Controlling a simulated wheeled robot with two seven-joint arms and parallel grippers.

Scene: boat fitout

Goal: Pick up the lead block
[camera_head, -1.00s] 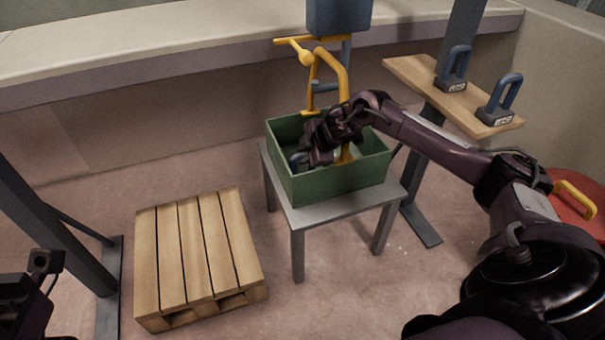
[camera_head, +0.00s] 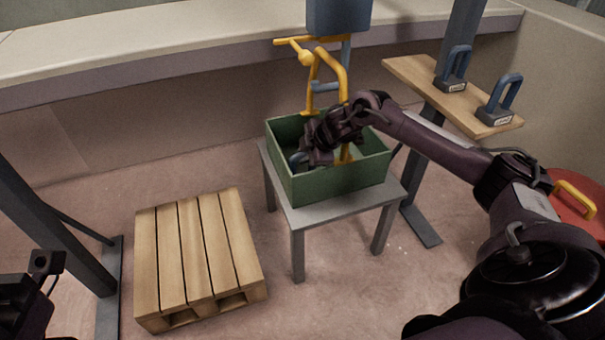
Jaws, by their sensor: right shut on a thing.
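My right gripper (camera_head: 312,158) reaches down into a green crate (camera_head: 340,182) on a small grey table. It is shut on a lead block with a blue handle (camera_head: 297,159), of which only a bit of the handle shows; the crate wall and the gripper hide the rest. Two more lead blocks with blue handles, one (camera_head: 453,72) and another (camera_head: 498,102), stand upright on a wooden shelf at the right. Part of my left arm shows at the lower left edge, but its fingers cannot be made out.
The grey table (camera_head: 345,208) carries the crate. A yellow frame (camera_head: 325,80) rises behind and partly inside the crate. A wooden pallet (camera_head: 197,250) lies on the floor at left. A red round thing with a yellow handle (camera_head: 575,200) is at far right.

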